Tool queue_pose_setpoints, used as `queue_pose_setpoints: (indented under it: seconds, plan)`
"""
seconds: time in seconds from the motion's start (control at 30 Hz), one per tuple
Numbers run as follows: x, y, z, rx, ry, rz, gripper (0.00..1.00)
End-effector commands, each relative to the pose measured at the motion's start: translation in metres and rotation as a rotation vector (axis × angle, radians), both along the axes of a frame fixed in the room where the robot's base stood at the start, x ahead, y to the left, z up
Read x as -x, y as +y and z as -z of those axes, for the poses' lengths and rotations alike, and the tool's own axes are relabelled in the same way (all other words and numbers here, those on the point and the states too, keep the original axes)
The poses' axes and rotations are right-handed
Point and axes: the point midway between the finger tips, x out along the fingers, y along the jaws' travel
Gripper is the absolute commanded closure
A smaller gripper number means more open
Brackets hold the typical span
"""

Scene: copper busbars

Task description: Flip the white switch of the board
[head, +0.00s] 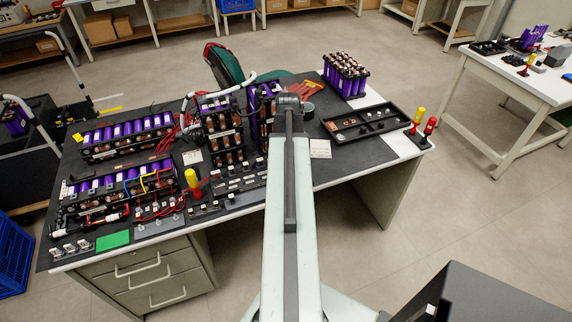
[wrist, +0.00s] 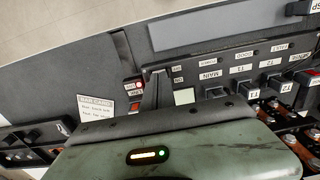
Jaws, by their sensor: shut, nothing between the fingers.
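The black board (wrist: 215,72) with white labels such as MAIN, T1 and T2 runs across the wrist view. In the head view the board (head: 238,187) lies near the table's front edge, its right end hidden by my arm. A white square piece (wrist: 184,96), which looks like the white switch, sits at the board's left part in the wrist view, below small labels. My gripper (wrist: 157,76) shows as a dark narrow wedge, shut and empty, just left of the white piece. I cannot tell whether it touches. A small red light (wrist: 138,84) glows left of my gripper.
A white printed card (wrist: 95,107) lies left of the board in the wrist view. A black tray (head: 362,122) and red and yellow beacons stand at the right. Battery packs (head: 128,138) with purple cells and a yellow button (head: 191,178) crowd the left.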

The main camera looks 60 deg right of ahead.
Motion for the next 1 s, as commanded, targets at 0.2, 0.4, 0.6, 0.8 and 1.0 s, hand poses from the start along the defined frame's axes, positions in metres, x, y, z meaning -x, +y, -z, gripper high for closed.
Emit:
queue_pose_setpoints:
  seconds: [0.2,0.4,0.6,0.8,1.0]
  plan:
    - [0.000,0.000,-0.033,0.000,0.000,0.000,1.00]
    - [0.000,0.000,-0.056,0.000,0.000,0.000,1.00]
    - [0.000,0.000,-0.058,0.000,0.000,0.001,1.00]
    - [0.000,0.000,-0.057,0.000,0.000,0.000,1.00]
    - [0.000,0.000,-0.057,0.000,0.000,0.000,1.00]
